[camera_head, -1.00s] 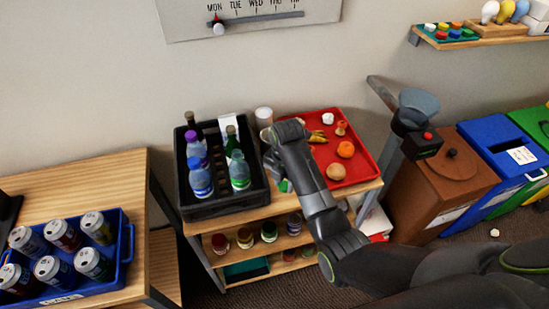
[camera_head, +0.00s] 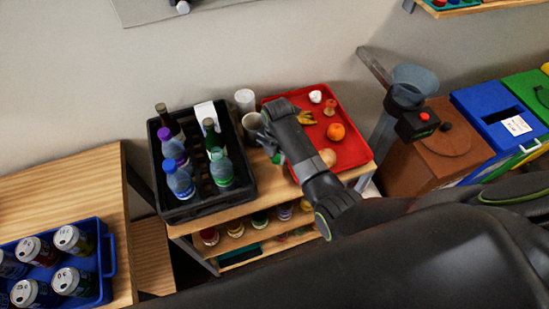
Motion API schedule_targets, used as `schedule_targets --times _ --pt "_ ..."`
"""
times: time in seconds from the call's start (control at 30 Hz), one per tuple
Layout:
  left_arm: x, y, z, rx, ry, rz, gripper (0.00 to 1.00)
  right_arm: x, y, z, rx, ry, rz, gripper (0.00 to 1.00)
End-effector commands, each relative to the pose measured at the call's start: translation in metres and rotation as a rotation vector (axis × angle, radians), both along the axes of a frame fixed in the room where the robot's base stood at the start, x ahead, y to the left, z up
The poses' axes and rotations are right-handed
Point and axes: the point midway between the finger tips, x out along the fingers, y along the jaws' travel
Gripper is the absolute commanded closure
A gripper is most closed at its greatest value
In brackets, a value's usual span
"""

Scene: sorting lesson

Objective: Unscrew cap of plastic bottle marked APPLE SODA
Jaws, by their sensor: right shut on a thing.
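My right gripper (camera_head: 267,143) points down over the wooden shelf top, between the black crate and the red tray. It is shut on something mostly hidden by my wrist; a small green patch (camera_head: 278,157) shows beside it. I cannot tell whether this is the APPLE SODA bottle. The black crate (camera_head: 205,208) holds upright bottles, including a clear one with a green label (camera_head: 221,169), one with a blue cap (camera_head: 179,181) and one with a purple cap (camera_head: 172,148). No bottle label is readable. My left gripper is not in view.
A white cup (camera_head: 245,100) and a grey mug (camera_head: 252,124) stand behind the gripper. The red tray (camera_head: 352,158) holds food scraps and an orange. Jars line the lower shelf. A blue can crate (camera_head: 108,268) is at left; bins (camera_head: 500,119) are at right.

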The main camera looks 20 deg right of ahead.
Motion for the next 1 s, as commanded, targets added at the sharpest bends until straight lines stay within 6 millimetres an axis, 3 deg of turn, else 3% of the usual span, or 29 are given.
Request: schedule_targets --times 0.43,0.87,0.9,1.0 --pt "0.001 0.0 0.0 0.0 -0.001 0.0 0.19 0.0 0.0 -0.045 -0.001 0.001 0.0 0.98" --pt "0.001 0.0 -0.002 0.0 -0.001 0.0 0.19 0.001 -0.001 -0.051 -0.001 -0.001 0.0 0.98" --pt "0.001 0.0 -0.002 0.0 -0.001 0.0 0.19 0.001 0.0 -0.052 0.0 -0.001 0.0 0.69" --pt "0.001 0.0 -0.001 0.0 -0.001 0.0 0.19 0.001 -0.001 -0.051 0.0 -0.001 0.0 0.62"
